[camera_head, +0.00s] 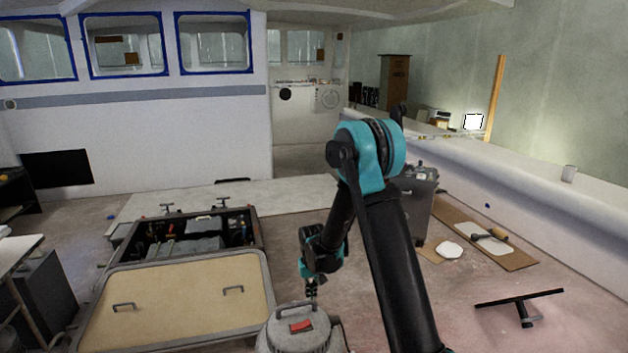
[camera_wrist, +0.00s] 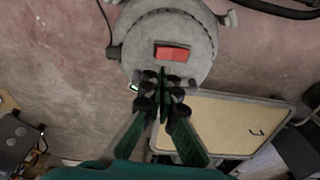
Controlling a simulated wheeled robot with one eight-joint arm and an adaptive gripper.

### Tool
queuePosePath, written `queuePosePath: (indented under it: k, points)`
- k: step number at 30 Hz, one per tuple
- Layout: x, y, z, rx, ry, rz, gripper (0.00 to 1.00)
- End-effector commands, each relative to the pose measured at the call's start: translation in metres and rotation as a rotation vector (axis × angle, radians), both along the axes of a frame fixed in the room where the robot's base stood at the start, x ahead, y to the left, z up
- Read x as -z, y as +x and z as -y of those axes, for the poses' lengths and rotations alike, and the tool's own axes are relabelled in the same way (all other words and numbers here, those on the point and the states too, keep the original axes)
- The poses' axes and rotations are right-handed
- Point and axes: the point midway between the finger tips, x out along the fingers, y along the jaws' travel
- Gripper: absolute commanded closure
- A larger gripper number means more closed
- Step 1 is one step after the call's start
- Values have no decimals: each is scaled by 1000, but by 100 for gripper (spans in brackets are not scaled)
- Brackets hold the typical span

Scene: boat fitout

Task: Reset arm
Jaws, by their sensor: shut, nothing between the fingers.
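My gripper (camera_head: 311,291) hangs at the end of my bent teal and black arm, just above the grey round canister (camera_head: 290,331) with a handle and a red part on its lid. In the wrist view my gripper (camera_wrist: 163,76) points down with its fingertips together and nothing between them. The canister (camera_wrist: 142,38) lies below and ahead of the fingertips there, its red part (camera_wrist: 172,53) close to them. I cannot tell the exact gap between fingertips and lid.
A tan hatch lid (camera_head: 180,301) lies left of the canister, beside an open hatch (camera_head: 122,250) holding equipment. At right are a grey cabinet (camera_head: 416,207), a board (camera_head: 516,259) with tools, and a black T-shaped tool (camera_head: 522,307).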

Motion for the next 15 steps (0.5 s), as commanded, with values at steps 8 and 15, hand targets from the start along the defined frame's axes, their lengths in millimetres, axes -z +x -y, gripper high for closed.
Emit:
queuePosePath:
  k: [8,15]
  points:
    - [-72,-42,64,58,20,69,100]
    - [-114,-91,112,103,31,129,100]
